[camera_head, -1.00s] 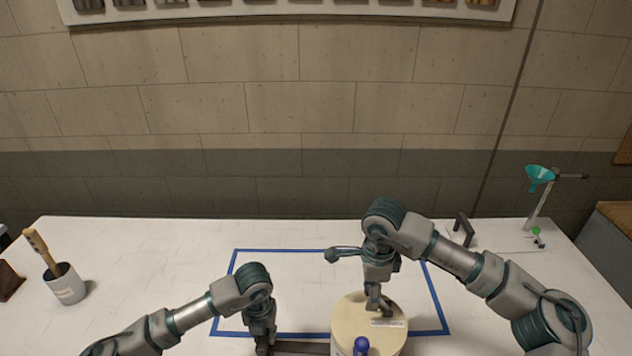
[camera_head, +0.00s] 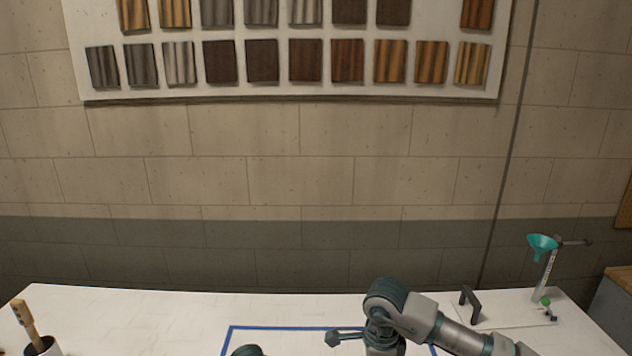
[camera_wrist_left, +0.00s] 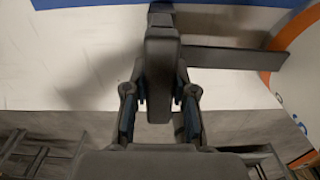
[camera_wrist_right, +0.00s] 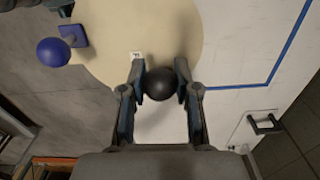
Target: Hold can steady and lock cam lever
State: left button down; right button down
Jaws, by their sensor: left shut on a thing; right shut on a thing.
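In the left wrist view my left gripper (camera_wrist_left: 162,98) is shut on a dark upright grip (camera_wrist_left: 160,62). A flat dark bar (camera_wrist_left: 235,58) runs right from it towards the can (camera_wrist_left: 300,75), white with an orange band, cut off by the frame edge. In the right wrist view my right gripper (camera_wrist_right: 160,80) is shut on a black ball knob (camera_wrist_right: 158,84) over the can's cream top (camera_wrist_right: 190,35). A blue ball knob (camera_wrist_right: 54,51) stands at the left. I cannot tell which part is the cam lever. The head view shows neither fingertips nor can.
Blue tape (camera_head: 290,328) outlines an area on the white table (camera_head: 130,310). A teal funnel on a stand (camera_head: 543,243) and a dark handle on a plate (camera_head: 470,303) stand at the right. A cup with a brush (camera_head: 28,325) is at the left. Colour samples hang on the wall.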

jog(key=shift+d, duration=0.1)
jog(key=shift+d+r, duration=0.3)
jog(key=shift+d, duration=0.2)
jog(key=shift+d+r, duration=0.25)
jog(key=shift+d, duration=0.35)
jog(key=shift+d+r, duration=0.25)
jog(key=shift+d, duration=0.75)
jog(key=shift+s+d+r, duration=0.1)
jog(key=shift+d, duration=0.7)
